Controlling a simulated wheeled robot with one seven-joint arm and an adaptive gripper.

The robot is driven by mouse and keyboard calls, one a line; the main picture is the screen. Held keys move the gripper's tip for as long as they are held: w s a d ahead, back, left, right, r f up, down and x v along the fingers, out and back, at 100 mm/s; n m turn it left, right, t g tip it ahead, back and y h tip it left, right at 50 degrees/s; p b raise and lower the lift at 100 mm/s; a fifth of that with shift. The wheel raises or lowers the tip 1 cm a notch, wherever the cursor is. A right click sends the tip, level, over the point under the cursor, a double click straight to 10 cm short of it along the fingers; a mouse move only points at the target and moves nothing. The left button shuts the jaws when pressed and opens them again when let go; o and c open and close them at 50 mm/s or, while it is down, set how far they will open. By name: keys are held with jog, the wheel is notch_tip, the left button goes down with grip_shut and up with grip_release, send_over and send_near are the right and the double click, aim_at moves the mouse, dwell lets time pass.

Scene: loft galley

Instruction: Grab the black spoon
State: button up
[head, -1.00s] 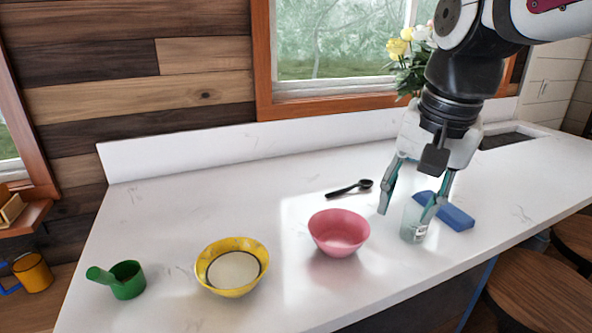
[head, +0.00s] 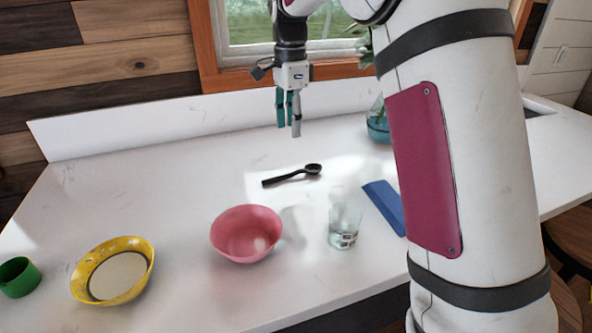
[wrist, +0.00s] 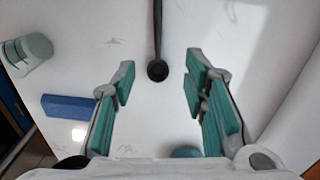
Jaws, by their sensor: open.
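The black spoon (head: 291,176) lies on the white counter, its bowl end at the right and its handle pointing left. In the wrist view the spoon (wrist: 157,40) runs down from the top edge, and its bowl end lies in the picture between the two fingers. My gripper (head: 289,131) is open and empty, raised above the counter at the back, behind the spoon. In the wrist view its teal-padded fingers (wrist: 158,88) stand wide apart, with no contact on the spoon.
On the counter (head: 190,178) a pink bowl (head: 246,234), a clear glass (head: 344,227) and a blue block (head: 384,207) stand near the spoon. A yellow bowl (head: 113,270) and green cup (head: 18,277) are at left. A blue vase (head: 378,125) stands behind, near the window.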

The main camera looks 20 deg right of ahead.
aim_at(292, 173)
jog(key=f+p, duration=0.1)
jog(key=f, duration=0.5)
jog(key=f+p, duration=0.1)
jog(key=f, duration=0.5)
jog(key=shift+s+f, duration=0.2)
jog(key=shift+f, duration=0.2)
jog(key=shift+c, duration=0.2)
grip_shut()
